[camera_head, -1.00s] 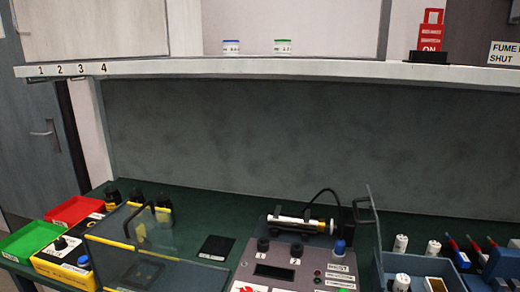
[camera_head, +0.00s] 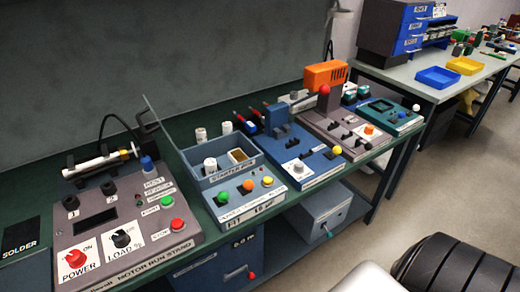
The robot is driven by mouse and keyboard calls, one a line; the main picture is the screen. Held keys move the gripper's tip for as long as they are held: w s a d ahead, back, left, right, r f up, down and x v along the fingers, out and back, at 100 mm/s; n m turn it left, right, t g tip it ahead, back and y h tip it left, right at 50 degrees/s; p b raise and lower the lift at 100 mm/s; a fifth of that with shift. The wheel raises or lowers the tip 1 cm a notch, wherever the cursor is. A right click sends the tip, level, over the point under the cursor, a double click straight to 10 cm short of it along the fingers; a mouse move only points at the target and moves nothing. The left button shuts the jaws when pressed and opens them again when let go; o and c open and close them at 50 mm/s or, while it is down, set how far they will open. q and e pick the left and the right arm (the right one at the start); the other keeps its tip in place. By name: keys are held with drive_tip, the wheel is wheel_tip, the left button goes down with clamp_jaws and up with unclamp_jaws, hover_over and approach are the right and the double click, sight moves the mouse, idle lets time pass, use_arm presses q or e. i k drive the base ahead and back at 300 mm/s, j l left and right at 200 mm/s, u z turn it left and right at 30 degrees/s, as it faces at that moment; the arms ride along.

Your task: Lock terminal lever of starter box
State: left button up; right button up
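The starter box (camera_head: 222,181) is a blue-grey open box on the green bench, left of the picture's middle, with its lettering on the front. Its thin lid panel (camera_head: 160,117) stands raised at the left side. White cylinders (camera_head: 210,164) and a small tan-topped block (camera_head: 238,156) are in it. Its sloped front panel has a green button (camera_head: 222,198), an orange button (camera_head: 248,185) and a yellow button (camera_head: 267,181). I cannot make out which part is the terminal lever. Neither of my grippers is in view.
A grey motor run stand (camera_head: 120,238) is close on the left. A blue lever unit (camera_head: 318,168) stands close on the right, with further units beyond. A grey box (camera_head: 325,213) sits on the lower shelf.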

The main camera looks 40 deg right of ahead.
sight(248, 185)
drive_tip(key=z, duration=1.05)
